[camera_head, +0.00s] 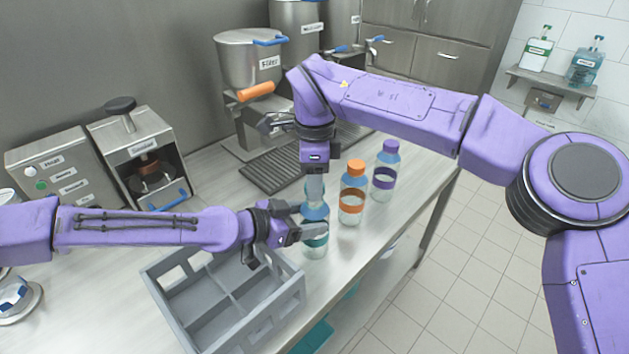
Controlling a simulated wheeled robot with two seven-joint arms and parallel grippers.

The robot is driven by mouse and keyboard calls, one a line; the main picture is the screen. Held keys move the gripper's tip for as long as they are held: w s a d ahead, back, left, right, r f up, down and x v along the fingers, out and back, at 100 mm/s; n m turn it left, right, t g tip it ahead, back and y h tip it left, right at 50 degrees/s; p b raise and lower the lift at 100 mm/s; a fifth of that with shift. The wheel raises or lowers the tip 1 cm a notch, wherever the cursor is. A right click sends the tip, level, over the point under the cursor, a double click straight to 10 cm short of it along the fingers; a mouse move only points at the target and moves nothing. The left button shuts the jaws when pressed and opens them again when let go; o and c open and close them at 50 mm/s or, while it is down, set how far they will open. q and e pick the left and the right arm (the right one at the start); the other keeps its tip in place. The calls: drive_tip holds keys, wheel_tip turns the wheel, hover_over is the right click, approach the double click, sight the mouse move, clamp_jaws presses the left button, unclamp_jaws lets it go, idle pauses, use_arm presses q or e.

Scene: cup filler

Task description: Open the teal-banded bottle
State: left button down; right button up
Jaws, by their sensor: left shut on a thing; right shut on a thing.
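The teal-banded bottle (316,250) stands upright on the counter, beside the grey crate's right corner. My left gripper (314,231) comes in from the left and is shut on the bottle's body, covering part of it. My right gripper (315,192) points down from above and is shut on the top of the same bottle. The cap is hidden by its fingers, so I cannot tell whether it is loose.
The orange-banded bottle (352,205) and purple-banded bottle (383,180) stand close behind, near the counter's right edge. The grey divided crate (296,292) is in front. A filler pot (245,65) and sealer machine (140,130) stand at the back.

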drive_tip(key=shift+r, duration=2)
use_arm(q)
unclamp_jaws()
